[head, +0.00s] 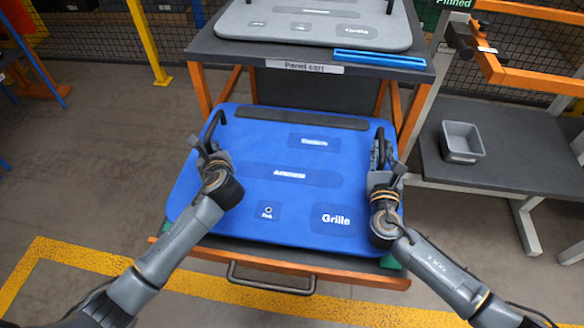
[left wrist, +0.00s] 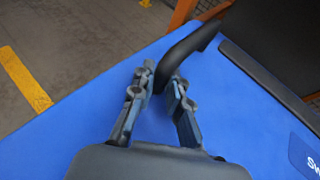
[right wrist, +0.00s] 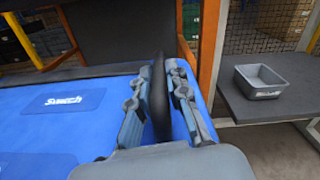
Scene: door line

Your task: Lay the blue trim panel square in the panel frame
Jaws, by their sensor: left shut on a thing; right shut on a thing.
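The blue trim panel (head: 265,160) lies over the lower pull-out level of the panel cart, with several labels and a black handle on each side. My left gripper (head: 209,152) is shut on its left handle (head: 217,121); the left wrist view shows the handle (left wrist: 190,42) running out from between the fingers. My right gripper (head: 384,165) is shut on the right handle (head: 380,140), which stands between the fingers in the right wrist view (right wrist: 159,95). An orange frame (head: 525,78), perhaps the panel frame, is partly in view at the top right.
A grey panel (head: 310,28) and a blue strip (head: 380,59) lie on the cart's upper shelf. A grey bin (head: 462,142) stands on a dark bench (head: 500,155) at right. The cart's drawer handle (head: 270,286) juts toward me. The floor at left is open.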

